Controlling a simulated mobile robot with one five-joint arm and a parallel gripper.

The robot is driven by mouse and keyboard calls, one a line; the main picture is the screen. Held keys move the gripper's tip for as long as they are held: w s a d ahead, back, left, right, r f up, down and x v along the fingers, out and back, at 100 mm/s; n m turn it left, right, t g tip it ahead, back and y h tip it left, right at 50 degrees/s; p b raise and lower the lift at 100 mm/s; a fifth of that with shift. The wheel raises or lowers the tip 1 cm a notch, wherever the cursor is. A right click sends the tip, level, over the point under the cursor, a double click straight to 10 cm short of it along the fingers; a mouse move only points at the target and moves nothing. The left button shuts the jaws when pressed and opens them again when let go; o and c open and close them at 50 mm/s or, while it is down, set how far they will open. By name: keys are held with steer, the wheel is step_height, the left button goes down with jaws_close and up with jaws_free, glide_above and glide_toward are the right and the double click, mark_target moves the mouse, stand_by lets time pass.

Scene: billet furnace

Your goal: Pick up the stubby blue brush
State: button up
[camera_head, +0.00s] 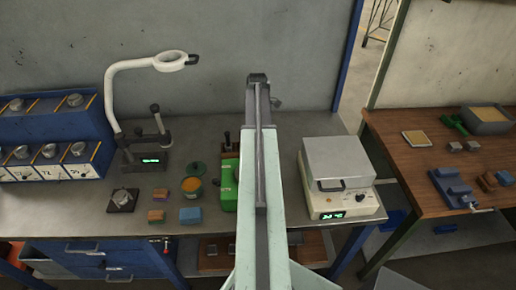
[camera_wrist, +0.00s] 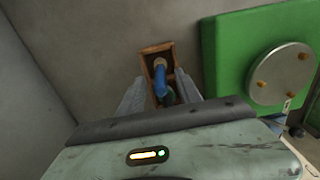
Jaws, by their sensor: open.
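In the wrist view a blue-handled piece (camera_wrist: 160,82), which looks like the stubby blue brush, stands in a small brown wooden holder (camera_wrist: 147,50). Its top end is pale and round. A dark green piece (camera_wrist: 170,98) is next to it, partly hidden. My gripper (camera_wrist: 160,77) is open, its grey fingers to the left and right of the blue piece in the picture. I cannot tell whether they touch it. In the head view my arm covers the gripper; the brush cannot be made out there.
A green machine (camera_head: 229,184) stands close beside the holder; its green face (camera_wrist: 228,62) with a round metal disc shows in the wrist view. The bench also holds a white lamp (camera_head: 128,66), a boxy oven (camera_head: 338,162) and small blocks. A wooden table (camera_head: 410,175) stands right.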

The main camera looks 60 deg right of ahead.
step_height(320, 180, down, 2)
steer(key=shift+f+b, duration=0.15)
steer(key=shift+b, duration=0.3)
steer(key=shift+r, duration=0.2)
jaws_close()
steer(key=shift+r, duration=0.1)
step_height(320, 180, up, 10)
steer(key=p, duration=1)
steer(key=shift+p, duration=0.3)
